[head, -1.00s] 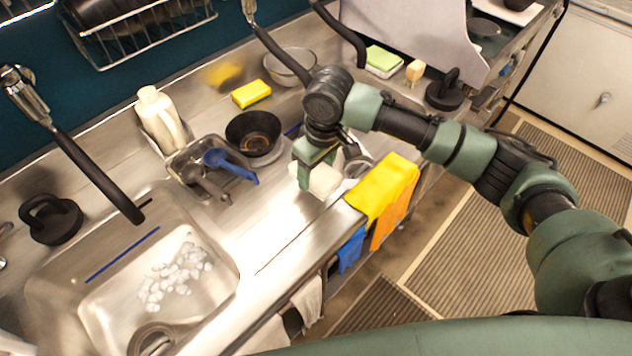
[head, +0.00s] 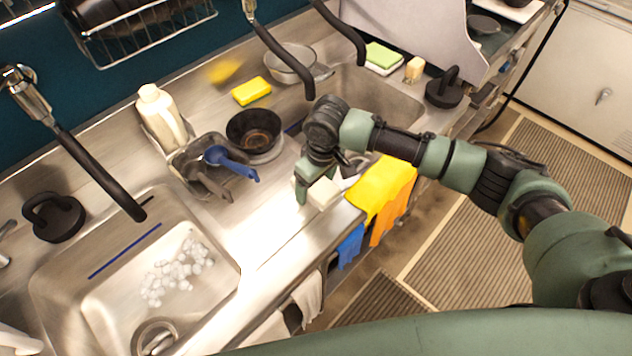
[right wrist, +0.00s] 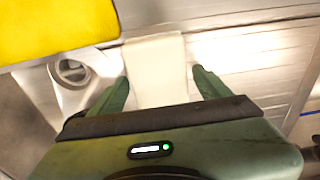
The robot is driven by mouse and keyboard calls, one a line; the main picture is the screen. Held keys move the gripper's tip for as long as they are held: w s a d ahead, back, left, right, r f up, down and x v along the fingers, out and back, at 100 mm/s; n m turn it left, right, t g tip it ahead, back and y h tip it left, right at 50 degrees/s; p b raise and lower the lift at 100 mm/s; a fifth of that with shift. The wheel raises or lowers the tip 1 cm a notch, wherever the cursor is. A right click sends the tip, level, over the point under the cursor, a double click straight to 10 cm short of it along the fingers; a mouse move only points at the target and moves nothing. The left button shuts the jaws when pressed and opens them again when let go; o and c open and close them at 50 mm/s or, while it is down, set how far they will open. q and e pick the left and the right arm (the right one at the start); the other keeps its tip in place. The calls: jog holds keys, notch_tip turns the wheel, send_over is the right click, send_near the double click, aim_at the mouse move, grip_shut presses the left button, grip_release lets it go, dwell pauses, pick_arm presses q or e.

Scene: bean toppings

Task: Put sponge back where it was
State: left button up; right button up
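A pale, off-white block that looks like the sponge (head: 323,194) is at the counter's front edge, left of the yellow cloth. My right gripper (head: 314,182) is down over it. In the right wrist view, the pale block (right wrist: 157,70) lies between the two fingertips of the right gripper (right wrist: 161,76). A narrow gap shows at the right finger, so the fingers look open around it; contact at the left finger is unclear. A yellow sponge (head: 251,91) and a green-and-white sponge (head: 382,58) lie at the back. My left gripper is out of view.
A yellow cloth (head: 381,187) and an orange one (head: 391,219) hang over the front edge beside the gripper. Sinks lie on both sides.

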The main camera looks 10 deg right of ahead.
aim_at(321, 187)
jog(key=shift+r, duration=0.1)
notch_tip(321, 187, up, 12)
jog(key=s+b, duration=0.1)
jog(key=shift+d+b, duration=0.4)
jog(key=shift+s, duration=0.15)
dwell(0.5)
